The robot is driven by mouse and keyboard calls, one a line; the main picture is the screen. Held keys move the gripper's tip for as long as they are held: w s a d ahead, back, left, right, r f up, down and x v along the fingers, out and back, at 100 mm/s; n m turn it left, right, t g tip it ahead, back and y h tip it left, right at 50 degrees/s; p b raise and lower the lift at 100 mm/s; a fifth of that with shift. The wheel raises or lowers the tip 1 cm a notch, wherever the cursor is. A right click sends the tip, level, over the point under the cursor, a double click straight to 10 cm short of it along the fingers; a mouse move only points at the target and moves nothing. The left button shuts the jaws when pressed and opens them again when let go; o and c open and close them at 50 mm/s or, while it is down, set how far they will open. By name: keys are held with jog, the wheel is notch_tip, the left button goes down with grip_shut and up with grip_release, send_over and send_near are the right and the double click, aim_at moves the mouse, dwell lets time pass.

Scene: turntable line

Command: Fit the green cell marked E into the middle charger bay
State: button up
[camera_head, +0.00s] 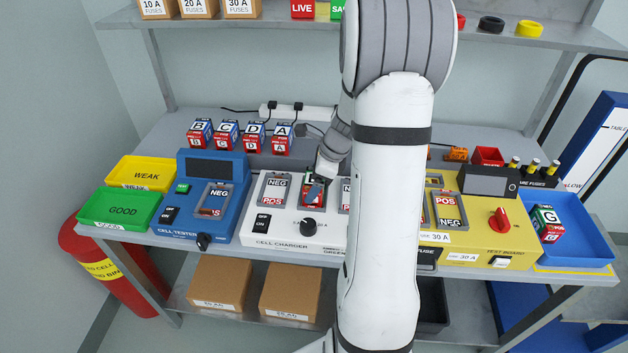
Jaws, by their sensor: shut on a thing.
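The white cell charger (290,236) stands in the middle of the bench, with NEG and POS marks in its bays. Its left bay (273,189) is empty. My gripper (316,186) points down over the middle bay (308,206), shut on a cell (307,183) that shows small patches of green and red. The gripper hides most of the cell, and its letter cannot be read. I cannot tell whether the cell is seated in the bay or just above it. The right bay (345,195) is partly hidden behind my arm.
Cells B, C, D and A (240,137) stand in a row behind. The blue cell tester (205,235), green GOOD tray (120,208) and yellow WEAK tray (147,173) are left. The yellow test board (470,238) and a blue tray (590,252) with cell G (546,223) are right.

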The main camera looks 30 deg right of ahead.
jog(key=o, duration=1.3)
jog(key=shift+f, duration=0.1)
jog(key=v, duration=1.2)
jog(key=shift+s+a+r+n+h+p, duration=0.1)
jog(key=shift+s+a+r+n+h, duration=0.5)
jog(key=shift+s+a+n, duration=2.95)
jog(key=shift+s+a+r+n+h+p, duration=0.15)
jog(key=shift+s+a+r+n+h, duration=0.45)
jog(key=shift+s+a+n, duration=2.95)
jog(key=shift+s+a+r+n+h+p, duration=0.1)
jog(key=shift+s+a+r+n+h, duration=1.05)
jog(key=shift+n, duration=4.25)
jog(key=shift+s+a+f+y, duration=0.15)
jog(key=shift+a+f+y, duration=0.45)
jog(key=shift+a, duration=0.2)
